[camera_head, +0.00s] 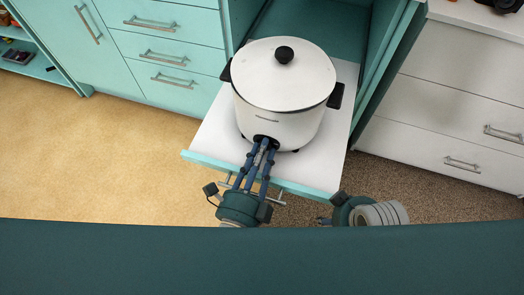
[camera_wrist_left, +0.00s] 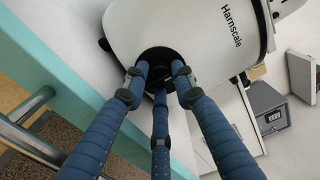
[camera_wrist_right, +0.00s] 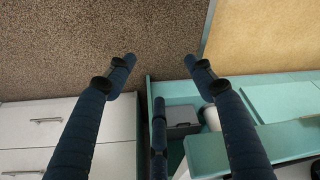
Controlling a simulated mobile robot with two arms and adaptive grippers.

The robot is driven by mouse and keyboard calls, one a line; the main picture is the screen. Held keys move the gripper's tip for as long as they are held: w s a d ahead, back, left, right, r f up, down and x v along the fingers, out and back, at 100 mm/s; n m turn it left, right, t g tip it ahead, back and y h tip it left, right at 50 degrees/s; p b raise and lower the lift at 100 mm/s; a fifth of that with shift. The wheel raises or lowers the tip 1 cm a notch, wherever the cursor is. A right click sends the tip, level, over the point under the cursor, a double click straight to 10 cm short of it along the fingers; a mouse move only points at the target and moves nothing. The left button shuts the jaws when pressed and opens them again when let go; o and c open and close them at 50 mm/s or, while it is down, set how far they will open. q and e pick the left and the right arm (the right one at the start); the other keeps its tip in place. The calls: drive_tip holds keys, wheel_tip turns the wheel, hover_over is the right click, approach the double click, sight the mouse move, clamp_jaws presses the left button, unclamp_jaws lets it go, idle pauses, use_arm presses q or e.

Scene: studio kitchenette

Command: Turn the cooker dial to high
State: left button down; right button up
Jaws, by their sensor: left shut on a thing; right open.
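A white cooker (camera_head: 278,105) with a lid, a black lid knob and black side handles stands on a pulled-out white shelf (camera_head: 212,140). Its black dial (camera_head: 266,141) is low on the front; it also shows in the left wrist view (camera_wrist_left: 158,58). My left gripper (camera_head: 264,150) is shut on the dial, its blue fingers around it. The fingers hide most of the dial and any markings. My right gripper is below and right of the shelf, mostly out of the head view; in the right wrist view its fingers (camera_wrist_right: 160,75) are spread open and empty.
The shelf's teal front edge and bar handle (camera_head: 280,192) lie just under my left gripper. Teal drawers (camera_head: 165,50) stand at the left, white drawers (camera_head: 450,120) at the right. Tan floor (camera_head: 80,160) is clear at the left, and brown carpet (camera_head: 390,180) lies at the right.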

use_arm(q)
drive_tip(key=shift+m, duration=1.1)
drive_tip(key=shift+r+m, duration=0.1)
drive_tip(key=shift+m, duration=1.3)
use_arm(e)
wheel_tip(320, 180, down, 2)
drive_tip(key=shift+w, duration=0.1)
use_arm(q)
drive_tip(key=c, duration=1.4)
unclamp_jaws()
use_arm(e)
drive_tip(key=shift+a+r, duration=0.1)
drive_tip(key=shift+r, duration=0.05)
use_arm(q)
drive_tip(key=shift+s+f, duration=0.1)
drive_tip(key=shift+f, duration=0.1)
use_arm(e)
drive_tip(key=shift+w+r, duration=0.1)
drive_tip(key=shift+w, duration=0.1)
use_arm(q)
drive_tip(key=shift+f, duration=0.1)
use_arm(e)
drive_tip(key=shift+s, duration=0.1)
